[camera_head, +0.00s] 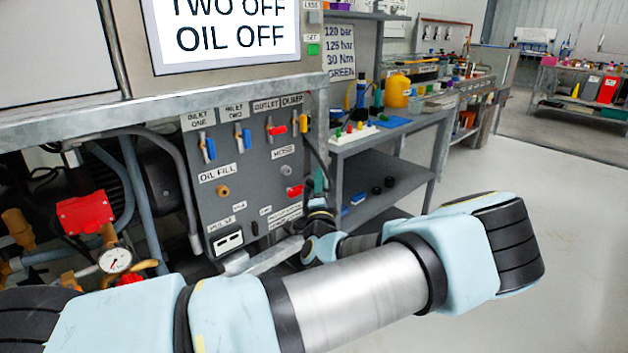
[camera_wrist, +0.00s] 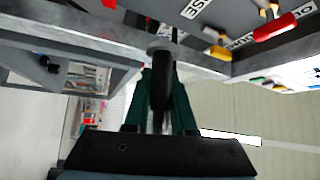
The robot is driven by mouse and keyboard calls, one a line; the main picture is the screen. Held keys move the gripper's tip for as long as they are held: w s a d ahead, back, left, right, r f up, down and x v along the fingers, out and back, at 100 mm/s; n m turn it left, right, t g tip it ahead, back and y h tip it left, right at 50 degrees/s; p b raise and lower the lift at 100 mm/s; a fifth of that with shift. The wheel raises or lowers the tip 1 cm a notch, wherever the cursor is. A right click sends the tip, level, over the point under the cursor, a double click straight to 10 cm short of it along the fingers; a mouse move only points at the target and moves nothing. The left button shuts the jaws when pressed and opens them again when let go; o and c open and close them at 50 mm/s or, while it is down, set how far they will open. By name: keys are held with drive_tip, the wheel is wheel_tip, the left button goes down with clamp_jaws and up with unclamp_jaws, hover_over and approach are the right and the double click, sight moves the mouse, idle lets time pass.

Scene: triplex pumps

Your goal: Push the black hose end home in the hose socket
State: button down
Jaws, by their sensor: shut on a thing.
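My gripper (camera_wrist: 161,75) has dark green fingers shut on the black hose end (camera_wrist: 161,90), which shows as a dark rounded piece between them in the wrist view. A grey round fitting (camera_wrist: 160,47) shows just beyond the fingertips; I cannot tell whether the hose end touches it. In the head view, the hose socket (camera_head: 286,170) is a small grey round fitting under the HOSE label on the panel. The hose tip is not clear there.
A metal shelf unit (camera_head: 385,150) with bottles and a blue tray stands to the right. The floor at right is clear.

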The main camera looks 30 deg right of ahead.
drive_tip(key=shift+w+a+b, duration=0.2)
drive_tip(key=shift+w+a, duration=0.1)
drive_tip(key=shift+w, duration=0.6)
drive_tip(key=shift+w+a+b, duration=0.15)
drive_tip(key=shift+w+a, duration=0.1)
drive_tip(key=shift+w, duration=0.65)
drive_tip(key=shift+w+a+b, duration=0.2)
drive_tip(key=shift+w+a, duration=0.1)
drive_tip(key=shift+w, duration=0.6)
drive_tip(key=shift+b, duration=0.5)
drive_tip(key=shift+w+a, duration=0.15)
drive_tip(key=shift+w, duration=0.4)
drive_tip(key=shift+w+a, duration=0.15)
drive_tip(key=shift+w, duration=0.4)
idle(0.6)
drive_tip(key=c, duration=0.7)
unclamp_jaws()
drive_tip(key=shift+o, duration=0.2)
